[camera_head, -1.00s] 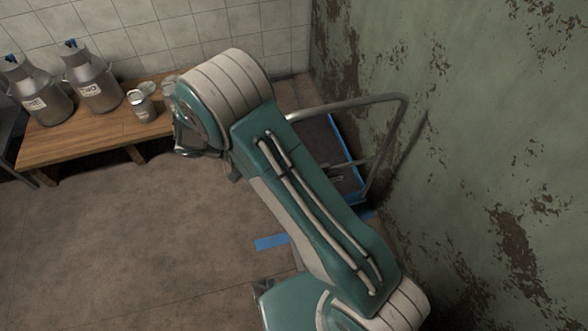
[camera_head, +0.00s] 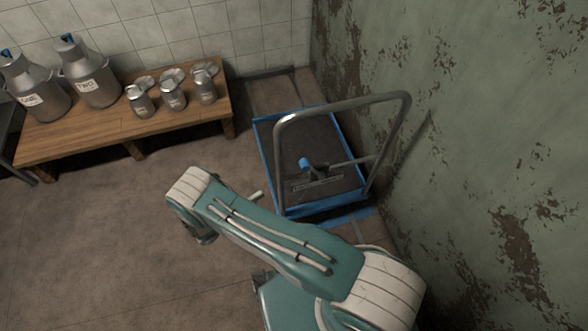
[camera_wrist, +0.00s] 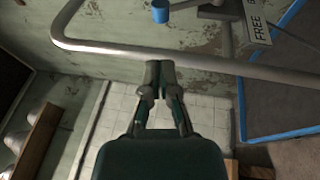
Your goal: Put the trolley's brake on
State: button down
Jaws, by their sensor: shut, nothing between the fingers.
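The trolley (camera_head: 278,178) stands against the green wall, with a dark deck, blue edges and a grey tube handle (camera_head: 341,105). A brake lever with a blue knob (camera_head: 305,163) sits above a small plate (camera_head: 318,184) within the handle frame. In the wrist view the blue knob (camera_wrist: 161,11) is at the top edge, and the plate (camera_wrist: 250,30) reads "FREE" with more lettering cut off. My gripper (camera_wrist: 160,70) is shut and empty, its tips overlapping the handle rail (camera_wrist: 225,67) in the picture; contact cannot be told. In the head view my arm mostly hides the gripper.
A wooden bench (camera_head: 60,142) at the back left holds two large labelled milk cans (camera_head: 92,80) and three small cans (camera_head: 172,92). Blue tape (camera_head: 352,216) lies on the floor by the trolley. The floor at left is clear.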

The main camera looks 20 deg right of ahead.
jog(key=shift+s+f, duration=0.1)
jog(key=shift+f, duration=0.3)
send_near(313, 170)
notch_tip(313, 170, up, 5)
jog(key=w+d, duration=0.2)
jog(key=d, duration=0.1)
jog(key=shift+w, duration=0.15)
dwell(0.4)
